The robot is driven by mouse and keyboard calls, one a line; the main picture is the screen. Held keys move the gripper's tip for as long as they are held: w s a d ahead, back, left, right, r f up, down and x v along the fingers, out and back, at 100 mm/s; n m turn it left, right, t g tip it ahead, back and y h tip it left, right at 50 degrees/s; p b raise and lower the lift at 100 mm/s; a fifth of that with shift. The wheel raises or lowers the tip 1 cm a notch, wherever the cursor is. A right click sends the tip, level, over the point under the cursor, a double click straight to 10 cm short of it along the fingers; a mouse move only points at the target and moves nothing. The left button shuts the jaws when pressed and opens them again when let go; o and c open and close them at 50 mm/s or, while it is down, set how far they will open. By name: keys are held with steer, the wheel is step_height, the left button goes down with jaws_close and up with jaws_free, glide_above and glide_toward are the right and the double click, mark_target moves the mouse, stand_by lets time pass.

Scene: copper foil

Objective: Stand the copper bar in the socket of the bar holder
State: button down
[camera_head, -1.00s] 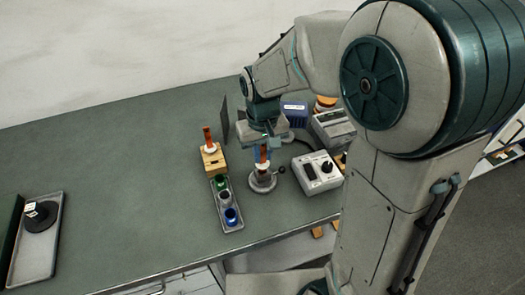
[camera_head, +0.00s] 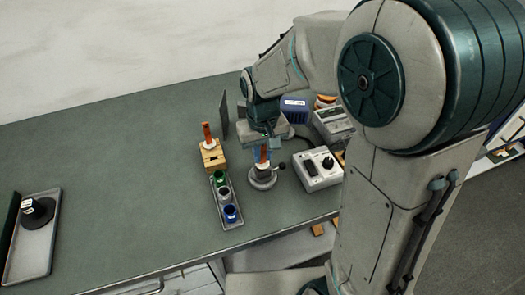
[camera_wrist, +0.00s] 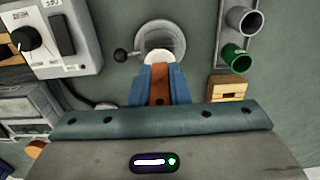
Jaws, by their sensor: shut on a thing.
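My gripper (camera_wrist: 158,88) is shut on the orange-brown copper bar (camera_wrist: 160,82), between its two blue fingers. The bar is upright, with a white collar at its lower end, and also shows in the head view (camera_head: 263,153). The bar holder (camera_head: 263,179), a round grey base with a side knob, is directly below the bar. It also shows in the wrist view (camera_wrist: 150,33). The bar's lower end is at the holder's top. I cannot tell whether it is inside the socket, since the collar and fingers hide the opening.
A wooden block (camera_head: 212,158) with another upright copper-coloured piece stands to the left. A grey tray (camera_head: 238,223) with green, grey and blue cups lies in front of it. A control box (camera_head: 318,173) with a black knob is close on the right. The table's left middle is clear.

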steer(key=shift+f, duration=0.15)
steer(key=shift+f+b, duration=0.4)
steer(key=c, duration=1.3)
jaws_free()
steer(key=shift+r, duration=0.1)
step_height(320, 180, up, 14)
steer(key=shift+f, duration=0.1)
steer(key=o, duration=0.3)
steer(key=shift+o, duration=0.2)
steer(key=shift+r+p, duration=1.05)
